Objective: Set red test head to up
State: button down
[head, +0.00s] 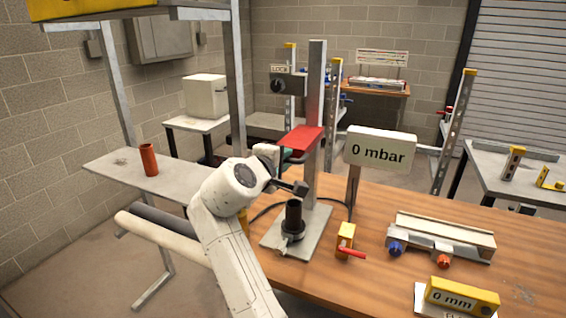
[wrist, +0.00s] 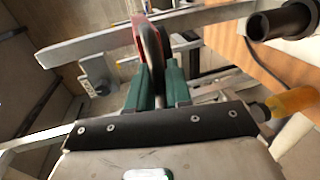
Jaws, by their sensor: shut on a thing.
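The red test head (head: 302,137) is a flat red plate on the upright grey post (head: 316,100) of a stand on the wooden bench. It sits well above the black cylinder (head: 293,218) on the stand's base. My gripper (head: 287,155) is at the plate's left, just under it, partly hidden by my own arm. In the wrist view, the green fingers of my gripper (wrist: 156,88) are closed on a thin, dark grey-edged piece of the red test head (wrist: 139,32). The exact grip point is partly hidden.
A "0 mbar" display (head: 380,149) stands right of the post. A yellow valve with a red lever (head: 346,240) is beside the stand base. A fixture with blue and red knobs (head: 440,240) and a "0 mm" gauge (head: 461,297) lie farther right. A black cable runs behind the stand.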

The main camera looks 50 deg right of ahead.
notch_tip(320, 180, up, 6)
jog(key=p, duration=0.3)
jog(key=shift+f, duration=0.35)
jog(key=c, duration=1.2)
grip_release()
jog(key=shift+f, duration=0.1)
jog(key=shift+a, duration=0.15)
jog(key=b+v, duration=0.2)
jog(key=v, duration=0.8)
jog(key=shift+s+a, duration=0.1)
jog(key=shift+a, duration=0.2)
